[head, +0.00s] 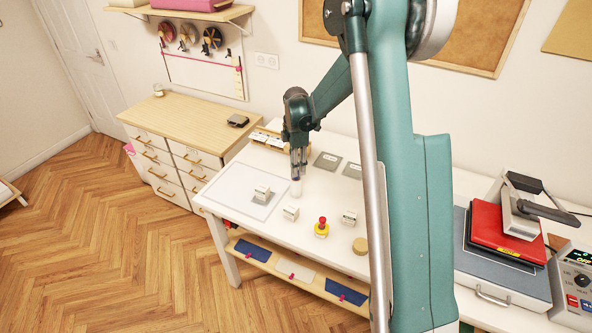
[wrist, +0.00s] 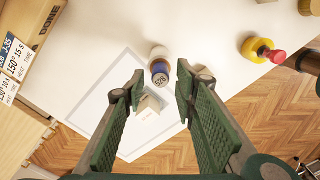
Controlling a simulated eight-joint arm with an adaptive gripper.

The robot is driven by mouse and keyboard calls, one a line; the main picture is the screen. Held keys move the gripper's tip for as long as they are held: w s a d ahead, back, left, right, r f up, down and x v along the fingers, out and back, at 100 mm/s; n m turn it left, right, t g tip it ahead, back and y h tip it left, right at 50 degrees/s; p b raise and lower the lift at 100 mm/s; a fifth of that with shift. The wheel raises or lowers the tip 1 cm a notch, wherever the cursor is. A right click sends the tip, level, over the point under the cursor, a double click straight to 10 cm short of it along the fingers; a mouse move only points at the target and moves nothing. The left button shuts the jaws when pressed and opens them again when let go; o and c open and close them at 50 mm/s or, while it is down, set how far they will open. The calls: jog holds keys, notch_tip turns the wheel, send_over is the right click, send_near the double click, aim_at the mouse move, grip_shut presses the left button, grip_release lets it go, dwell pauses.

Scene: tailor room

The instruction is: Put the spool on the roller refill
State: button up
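A small upright cylinder (head: 296,188) with a white side stands on the white table; I take it for the spool. In the wrist view this spool (wrist: 160,66) shows a blue end marked with digits. My gripper (head: 298,173) is just above it, pointing down. In the wrist view my gripper (wrist: 160,84) is open, with the spool between and beyond its fingertips, and nothing is held. I cannot tell for sure which thing is the roller refill; a tan round piece (head: 360,246) near the front right of the table may be it.
A small white box (head: 262,190) sits on a grey square inside an outlined mat (head: 231,191). More white boxes (head: 291,213) (head: 348,217) and a red-and-yellow stop button (head: 322,228) stand nearby. Labelled boxes (head: 266,138) are at the back. A red heat press (head: 505,232) stands right.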

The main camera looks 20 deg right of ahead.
notch_tip(320, 180, up, 10)
jog(key=shift+b, duration=0.3)
dwell(0.8)
jog(key=s+a+r+m+t, duration=0.2)
jog(key=s+r+m, duration=0.2)
jog(key=s+r, duration=0.45)
jog(key=s+a+r+m+t, duration=0.1)
jog(key=s+a+r+m, duration=0.4)
jog(key=s, duration=0.6)
jog(key=s+m+t, duration=0.4)
jog(key=s+m, duration=0.5)
jog(key=s, duration=1.3)
jog(key=shift+a+f, duration=0.2)
jog(key=shift+a, duration=0.05)
jog(key=shift+f, duration=0.1)
